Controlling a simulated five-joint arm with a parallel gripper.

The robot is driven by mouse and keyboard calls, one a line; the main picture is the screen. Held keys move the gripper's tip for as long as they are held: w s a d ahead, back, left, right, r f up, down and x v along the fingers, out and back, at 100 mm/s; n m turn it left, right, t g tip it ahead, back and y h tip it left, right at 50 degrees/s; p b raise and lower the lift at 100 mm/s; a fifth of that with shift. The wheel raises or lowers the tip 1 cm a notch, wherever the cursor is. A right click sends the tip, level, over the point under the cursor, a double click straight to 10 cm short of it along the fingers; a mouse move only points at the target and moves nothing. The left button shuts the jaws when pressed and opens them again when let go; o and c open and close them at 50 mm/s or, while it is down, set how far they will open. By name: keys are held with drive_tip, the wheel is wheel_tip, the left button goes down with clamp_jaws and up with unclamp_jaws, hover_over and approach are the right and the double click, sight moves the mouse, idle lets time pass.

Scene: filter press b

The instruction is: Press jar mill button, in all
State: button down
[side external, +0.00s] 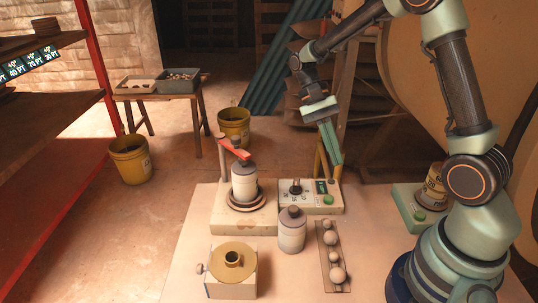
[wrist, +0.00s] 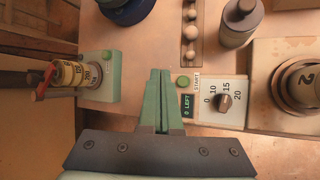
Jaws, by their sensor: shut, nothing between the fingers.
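A cream control box (side external: 313,207) carries a green button (side external: 328,199), a dial (side external: 295,188) and a small display. In the wrist view its green button (wrist: 183,80) is marked START and the display (wrist: 187,105) reads 0 LEFT. Which one is the jar mill button I cannot tell. My gripper (side external: 335,162) is shut and empty, raised above the cream box. In the wrist view its fingertips (wrist: 160,72) appear just left of the START button.
A jar (side external: 244,183) stands under a red lever (side external: 234,148) beside the cream box. Bare tabletop lies right of the tray.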

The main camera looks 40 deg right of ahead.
sight(328, 195)
drive_tip(key=shift+f, duration=4.25)
drive_tip(key=shift+f, duration=0.45)
